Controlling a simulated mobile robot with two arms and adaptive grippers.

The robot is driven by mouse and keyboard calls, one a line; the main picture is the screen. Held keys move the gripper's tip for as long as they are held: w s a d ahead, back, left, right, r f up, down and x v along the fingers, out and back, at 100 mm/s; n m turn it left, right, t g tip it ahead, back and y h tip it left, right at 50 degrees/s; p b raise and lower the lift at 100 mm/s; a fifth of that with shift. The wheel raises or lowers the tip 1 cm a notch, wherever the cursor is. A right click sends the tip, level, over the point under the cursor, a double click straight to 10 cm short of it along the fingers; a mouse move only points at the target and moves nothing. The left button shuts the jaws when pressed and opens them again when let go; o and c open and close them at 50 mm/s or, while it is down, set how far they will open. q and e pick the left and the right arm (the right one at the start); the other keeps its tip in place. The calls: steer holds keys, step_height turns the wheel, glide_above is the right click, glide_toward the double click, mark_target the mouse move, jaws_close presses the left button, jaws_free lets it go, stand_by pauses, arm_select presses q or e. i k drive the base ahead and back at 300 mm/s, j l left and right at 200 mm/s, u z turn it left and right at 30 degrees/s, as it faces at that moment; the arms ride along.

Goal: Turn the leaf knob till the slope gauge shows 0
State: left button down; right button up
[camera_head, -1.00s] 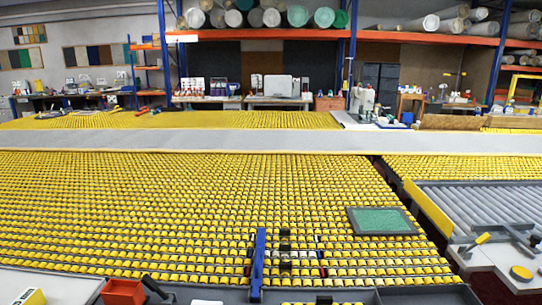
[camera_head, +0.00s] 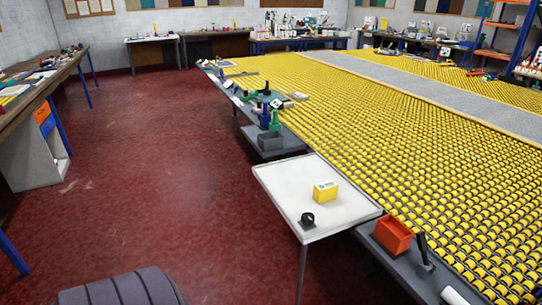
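A white leaf (camera_head: 290,190) with a pale rim juts out from the near left edge of the yellow roller table (camera_head: 400,130). A yellow box-shaped gauge (camera_head: 325,191) with a small white face stands on the leaf; its reading is too small to make out. A black knob (camera_head: 308,220) sits at the leaf's near edge. I cannot tell the leaf's slope from this view. Neither of my grippers is in view.
A red-orange bin (camera_head: 393,235) and a black lever (camera_head: 422,250) stand right of the leaf on the table's grey edge. A grey bin (camera_head: 270,141) and green clamp-like tools (camera_head: 275,121) are beyond it. Red floor (camera_head: 150,170) lies open to the left, before a workbench (camera_head: 40,85).

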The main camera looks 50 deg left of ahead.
mark_target(307, 218)
steer(key=u, duration=1.35)
